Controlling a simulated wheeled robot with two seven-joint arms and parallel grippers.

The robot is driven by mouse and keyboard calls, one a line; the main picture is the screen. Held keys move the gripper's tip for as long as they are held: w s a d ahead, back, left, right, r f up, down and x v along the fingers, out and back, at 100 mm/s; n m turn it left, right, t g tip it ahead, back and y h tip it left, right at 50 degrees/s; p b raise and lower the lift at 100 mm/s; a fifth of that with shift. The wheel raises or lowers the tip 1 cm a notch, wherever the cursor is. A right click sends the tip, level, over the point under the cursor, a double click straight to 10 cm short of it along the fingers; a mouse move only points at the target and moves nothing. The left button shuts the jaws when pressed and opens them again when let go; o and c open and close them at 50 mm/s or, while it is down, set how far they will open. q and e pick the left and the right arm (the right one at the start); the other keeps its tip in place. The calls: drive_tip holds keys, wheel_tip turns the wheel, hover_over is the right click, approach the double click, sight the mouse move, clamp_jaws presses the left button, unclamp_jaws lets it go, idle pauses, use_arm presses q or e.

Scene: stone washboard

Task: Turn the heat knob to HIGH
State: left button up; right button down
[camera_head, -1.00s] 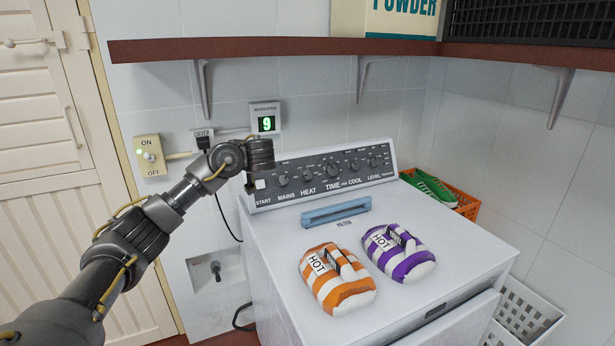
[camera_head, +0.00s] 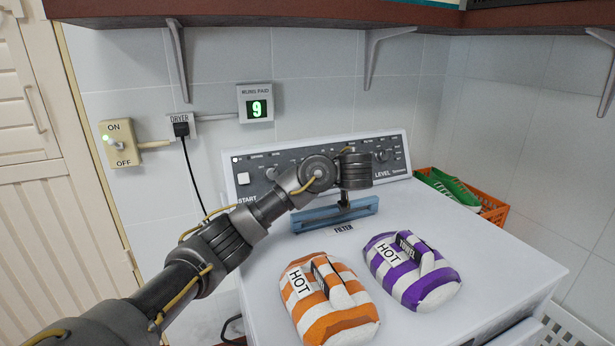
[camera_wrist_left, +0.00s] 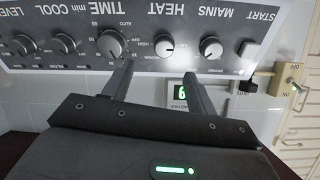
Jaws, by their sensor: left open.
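The heat knob (camera_wrist_left: 165,47) is a dark round dial with a white mark, on the dryer's control panel in the left wrist view, where the panel appears upside down. It sits between the time knob (camera_wrist_left: 111,44) and the mains knob (camera_wrist_left: 211,47). My left gripper (camera_wrist_left: 159,68) is open and empty, its two fingers pointing at the panel on either side of the heat knob's line, apparently short of it. In the head view my left gripper (camera_head: 345,203) is in front of the panel (camera_head: 258,163), and my arm hides the heat knob and its label. My right gripper is not in view.
A blue filter handle (camera_head: 312,217) lies just below my gripper. Orange-striped (camera_head: 336,318) and purple-striped (camera_head: 436,291) bundles marked HOT rest on the dryer top. A shelf (camera_head: 290,18) overhangs the back. A wall switch (camera_head: 122,144) and a runs-paid display (camera_head: 256,104) are at left.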

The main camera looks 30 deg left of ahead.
use_arm(q)
drive_tip(key=shift+s+a+p+x, duration=0.1)
drive_tip(key=shift+p+x, duration=0.15)
drive_tip(key=shift+x, duration=1.6)
drive_tip(key=shift+s+a+p+x, duration=0.1)
drive_tip(key=shift+p+x, duration=0.1)
drive_tip(key=shift+x, duration=1.65)
drive_tip(key=shift+s+a+p+x, duration=0.1)
drive_tip(key=shift+p+x, duration=0.15)
drive_tip(key=shift+x, duration=1.65)
drive_tip(key=shift+r, duration=0.15)
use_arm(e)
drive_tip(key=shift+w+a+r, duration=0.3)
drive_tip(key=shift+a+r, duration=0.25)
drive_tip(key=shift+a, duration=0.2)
use_arm(q)
drive_tip(key=shift+c, duration=0.4)
drive_tip(key=c, duration=0.9)
